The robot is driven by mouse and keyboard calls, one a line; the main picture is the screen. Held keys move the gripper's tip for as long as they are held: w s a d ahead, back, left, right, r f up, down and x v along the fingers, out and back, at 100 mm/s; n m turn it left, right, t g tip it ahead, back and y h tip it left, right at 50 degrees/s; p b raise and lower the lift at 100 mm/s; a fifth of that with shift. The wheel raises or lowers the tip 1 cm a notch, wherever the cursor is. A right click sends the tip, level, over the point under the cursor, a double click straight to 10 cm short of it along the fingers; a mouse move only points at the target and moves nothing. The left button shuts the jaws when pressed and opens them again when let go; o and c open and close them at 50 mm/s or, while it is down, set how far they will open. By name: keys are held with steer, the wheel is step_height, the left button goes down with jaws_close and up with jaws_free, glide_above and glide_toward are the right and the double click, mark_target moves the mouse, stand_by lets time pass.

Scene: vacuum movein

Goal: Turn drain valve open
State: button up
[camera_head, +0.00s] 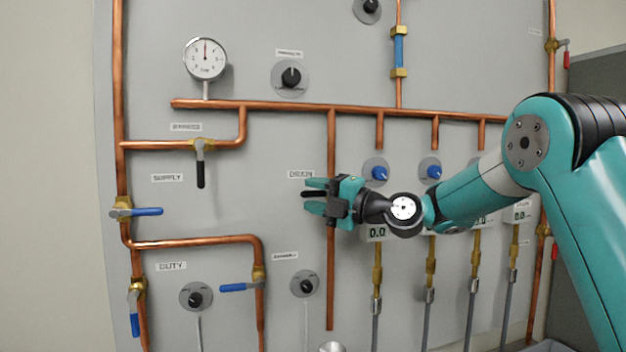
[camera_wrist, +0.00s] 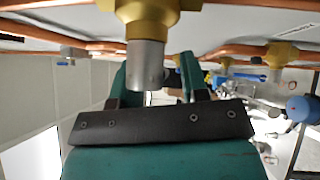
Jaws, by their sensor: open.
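The "DRAIN" label (camera_head: 300,174) is on the grey panel, left of a vertical copper drain pipe (camera_head: 331,270). My gripper (camera_head: 314,195) is open in front of this pipe, just below the label, its fingers pointing left. A dark bar, apparently the drain valve's black handle (camera_head: 313,194), lies level between the fingers. My gripper hides the valve body in the head view. In the wrist view, a brass valve body (camera_wrist: 145,12) with a grey metal stem (camera_wrist: 146,62) shows ahead of my gripper (camera_wrist: 153,78), the stem between the fingers. I cannot tell whether they touch.
A bypass valve with a black handle (camera_head: 200,174) hangs at upper left. Blue-handled valves (camera_head: 147,211) and (camera_head: 234,287) are on the left pipes. Blue knobs (camera_head: 377,172) and gauges sit behind my arm on the right.

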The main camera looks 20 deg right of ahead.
steer(key=shift+w+a, duration=0.3)
jaws_close()
steer(key=shift+f+b, duration=0.15)
steer(key=shift+b, duration=0.25)
